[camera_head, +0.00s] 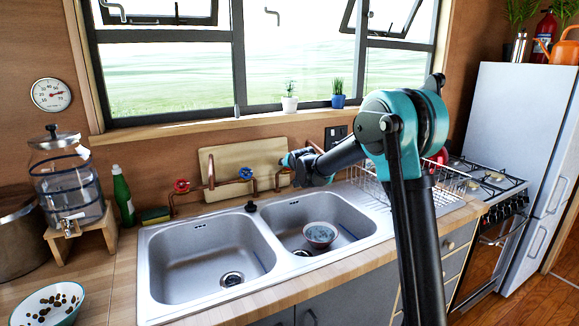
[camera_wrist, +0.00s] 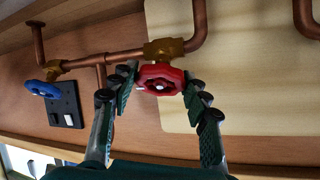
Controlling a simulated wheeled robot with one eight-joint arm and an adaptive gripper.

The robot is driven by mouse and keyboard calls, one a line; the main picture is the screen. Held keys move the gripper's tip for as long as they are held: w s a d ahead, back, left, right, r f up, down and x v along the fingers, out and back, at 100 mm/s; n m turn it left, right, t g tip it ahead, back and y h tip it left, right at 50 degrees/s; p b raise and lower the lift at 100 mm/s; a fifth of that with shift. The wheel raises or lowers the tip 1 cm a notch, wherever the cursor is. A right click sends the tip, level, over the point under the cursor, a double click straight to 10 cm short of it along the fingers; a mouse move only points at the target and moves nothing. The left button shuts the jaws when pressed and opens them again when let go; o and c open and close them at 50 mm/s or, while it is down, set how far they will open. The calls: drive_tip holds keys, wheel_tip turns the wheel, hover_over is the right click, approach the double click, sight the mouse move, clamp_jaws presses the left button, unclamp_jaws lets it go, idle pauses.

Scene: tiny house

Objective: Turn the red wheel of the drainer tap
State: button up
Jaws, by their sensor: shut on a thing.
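In the wrist view, a red wheel (camera_wrist: 161,78) on a brass valve (camera_wrist: 165,48) and copper pipe sits between the two fingers of my gripper (camera_wrist: 160,86). The fingers are shut on it from both sides. In the head view, my gripper (camera_head: 290,164) is at the wall pipes behind the right sink basin, left of the dish drainer (camera_head: 448,187). The wheel it holds is hidden there by the gripper and arm. Another red wheel (camera_head: 181,185) and a blue wheel (camera_head: 246,173) show on the pipes further left.
A blue wheel (camera_wrist: 42,88) and a black wall socket (camera_wrist: 66,104) are left of my gripper in the wrist view. A wooden board (camera_head: 225,157) stands behind the pipes. A bowl (camera_head: 320,234) lies in the right basin. A green bottle (camera_head: 123,196) stands left.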

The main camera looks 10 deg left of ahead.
drive_tip(key=o, duration=1.2)
drive_tip(key=shift+c, duration=0.2)
drive_tip(key=v, duration=1.2)
drive_tip(key=shift+f, duration=0.1)
